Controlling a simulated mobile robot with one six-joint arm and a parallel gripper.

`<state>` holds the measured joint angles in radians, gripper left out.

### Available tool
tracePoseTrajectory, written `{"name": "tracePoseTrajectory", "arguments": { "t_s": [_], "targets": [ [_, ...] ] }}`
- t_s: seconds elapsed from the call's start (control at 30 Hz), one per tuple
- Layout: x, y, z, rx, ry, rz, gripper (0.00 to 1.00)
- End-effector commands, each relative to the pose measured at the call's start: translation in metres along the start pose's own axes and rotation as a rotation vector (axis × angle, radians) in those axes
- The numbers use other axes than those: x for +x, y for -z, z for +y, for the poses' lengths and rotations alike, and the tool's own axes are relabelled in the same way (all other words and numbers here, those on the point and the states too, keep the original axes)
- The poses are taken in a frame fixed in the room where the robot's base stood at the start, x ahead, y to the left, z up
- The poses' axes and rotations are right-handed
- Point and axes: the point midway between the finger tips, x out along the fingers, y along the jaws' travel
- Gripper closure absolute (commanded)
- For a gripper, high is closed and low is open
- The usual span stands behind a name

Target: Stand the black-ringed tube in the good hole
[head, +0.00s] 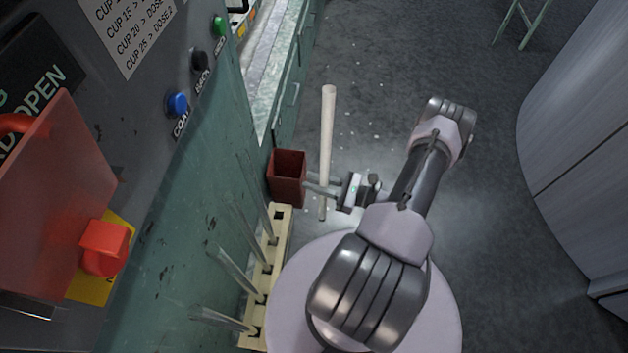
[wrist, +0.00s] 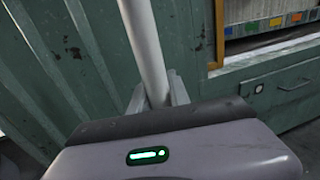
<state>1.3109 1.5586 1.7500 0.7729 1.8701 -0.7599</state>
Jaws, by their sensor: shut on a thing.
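My gripper (head: 313,184) is shut on a long pale tube (head: 327,135) and holds it roughly upright, with a short length below the fingers. In the wrist view the tube (wrist: 147,45) rises between the two fingers (wrist: 157,95). No black ring shows on it in either view. A cream rack (head: 249,312) stands at lower left of the gripper, against the green wall. Several clear glass tubes (head: 236,273) stand tilted in its holes. A dark square hole (head: 280,214) at its far end is empty. I cannot tell which hole is the good one.
A dark red open box (head: 287,178) stands just left of the gripper, beyond the rack. A grey panel with buttons (head: 177,104) and a red cover (head: 52,200) is at left. A counter (head: 262,75) with drawers runs behind.

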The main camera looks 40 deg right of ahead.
Motion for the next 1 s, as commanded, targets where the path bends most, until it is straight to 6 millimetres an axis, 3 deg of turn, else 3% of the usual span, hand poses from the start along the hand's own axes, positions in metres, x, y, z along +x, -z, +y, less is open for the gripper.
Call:
{"name": "tracePoseTrajectory", "arguments": {
  "t_s": [1.0],
  "targets": [
    [0.098, 0.0, 0.021, 0.001, -0.003, 0.0, 1.0]
  ]
}}
